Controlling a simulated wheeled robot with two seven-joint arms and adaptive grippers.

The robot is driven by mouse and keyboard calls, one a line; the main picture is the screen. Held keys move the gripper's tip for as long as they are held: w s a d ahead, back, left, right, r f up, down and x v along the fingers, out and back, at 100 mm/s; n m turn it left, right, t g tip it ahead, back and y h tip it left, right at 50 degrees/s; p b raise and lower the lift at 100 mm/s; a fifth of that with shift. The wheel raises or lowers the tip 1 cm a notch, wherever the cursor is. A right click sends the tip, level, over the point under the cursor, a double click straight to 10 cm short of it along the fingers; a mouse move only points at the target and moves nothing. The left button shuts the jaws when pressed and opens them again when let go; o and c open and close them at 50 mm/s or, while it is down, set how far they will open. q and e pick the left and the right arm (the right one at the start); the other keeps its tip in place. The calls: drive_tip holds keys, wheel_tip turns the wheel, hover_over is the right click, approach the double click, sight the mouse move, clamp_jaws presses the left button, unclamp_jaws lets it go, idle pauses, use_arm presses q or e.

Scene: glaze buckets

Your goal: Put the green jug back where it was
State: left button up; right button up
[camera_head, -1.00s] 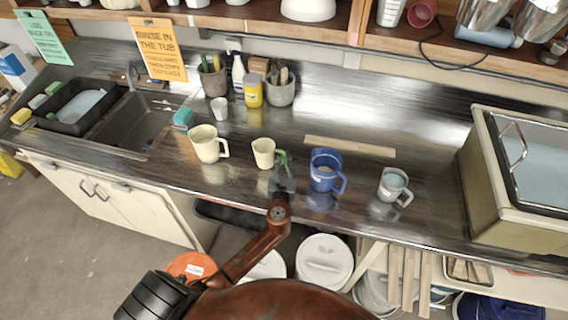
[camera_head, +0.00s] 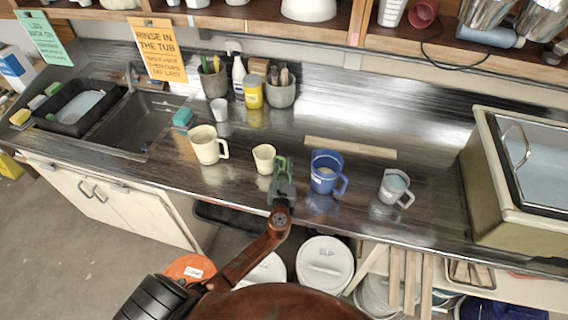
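The green jug (camera_head: 263,159), pale cream-yellow with a green handle (camera_head: 281,163), is upright over the front part of the dark counter. It is between a larger cream jug (camera_head: 205,146) and a blue jug (camera_head: 325,172). My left gripper (camera_head: 283,177) comes from the front edge and is shut on the green handle at the jug's right side. The fingers partly cover the handle. I cannot tell whether the jug's base touches the counter. My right gripper is not in view.
A grey jug (camera_head: 393,188) stands right of the blue one. A wooden strip (camera_head: 350,147) lies behind them. A small white cup (camera_head: 220,110), a yellow container (camera_head: 253,92) and tool pots stand at the back. The sink (camera_head: 133,122) is left, a large tub (camera_head: 487,205) right.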

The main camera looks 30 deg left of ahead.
use_arm(q)
drive_tip(key=shift+o, duration=0.6)
drive_tip(key=shift+r, duration=0.2)
drive_tip(key=v, duration=1.2)
drive_tip(key=shift+d, duration=0.1)
